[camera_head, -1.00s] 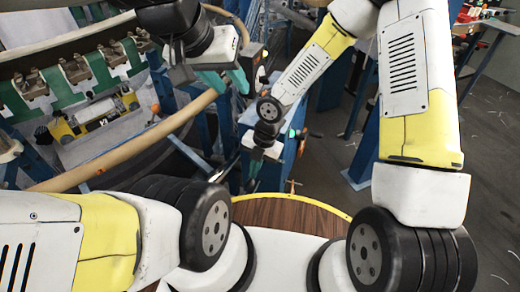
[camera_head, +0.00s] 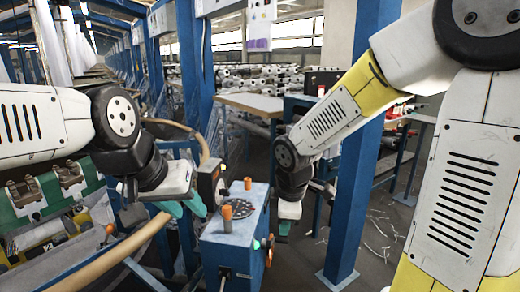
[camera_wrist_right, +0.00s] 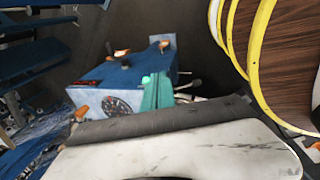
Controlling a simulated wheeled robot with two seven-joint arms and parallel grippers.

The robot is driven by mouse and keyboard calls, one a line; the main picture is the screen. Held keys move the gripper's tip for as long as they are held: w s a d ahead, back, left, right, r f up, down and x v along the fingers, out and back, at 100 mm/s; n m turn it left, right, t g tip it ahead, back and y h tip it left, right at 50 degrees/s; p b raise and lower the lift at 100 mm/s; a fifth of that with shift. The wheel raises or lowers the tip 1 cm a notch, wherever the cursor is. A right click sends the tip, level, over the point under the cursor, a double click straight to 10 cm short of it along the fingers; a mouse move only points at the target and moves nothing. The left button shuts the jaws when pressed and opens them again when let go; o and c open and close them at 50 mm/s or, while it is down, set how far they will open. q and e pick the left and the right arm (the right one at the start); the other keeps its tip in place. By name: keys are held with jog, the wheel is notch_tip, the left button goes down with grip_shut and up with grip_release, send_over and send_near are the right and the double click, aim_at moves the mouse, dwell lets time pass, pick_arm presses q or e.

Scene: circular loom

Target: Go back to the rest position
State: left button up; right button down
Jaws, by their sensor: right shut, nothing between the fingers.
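My left gripper (camera_head: 184,207) hangs in the left middle of the head view. Its two teal fingertips show a small gap and nothing between them. It is left of the blue control box and in front of the wooden rail. My right gripper (camera_head: 285,227) points down just right of that box in the head view. In the right wrist view its teal fingers (camera_wrist_right: 157,92) are together and empty, in front of the box. I cannot tell how close they are to the box.
The blue control box (camera_head: 228,246) has orange knobs and a dial on top. A curved wooden rail (camera_head: 125,252) and green loom parts (camera_head: 40,205) lie at left. A blue post (camera_head: 352,190) stands behind my right arm. Grey floor (camera_head: 385,225) is open at right.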

jog(key=s+d+r+m+t+y, duration=0.1)
jog(key=s+d+r+m+t, duration=0.2)
jog(key=s+d+r+m, duration=0.5)
jog(key=s+r+m, duration=0.3)
jog(key=r+m, duration=0.2)
jog(key=m, duration=0.3)
jog(key=shift+s+r+y, duration=0.2)
jog(key=shift+s+y, duration=0.05)
jog(key=shift+y, duration=0.15)
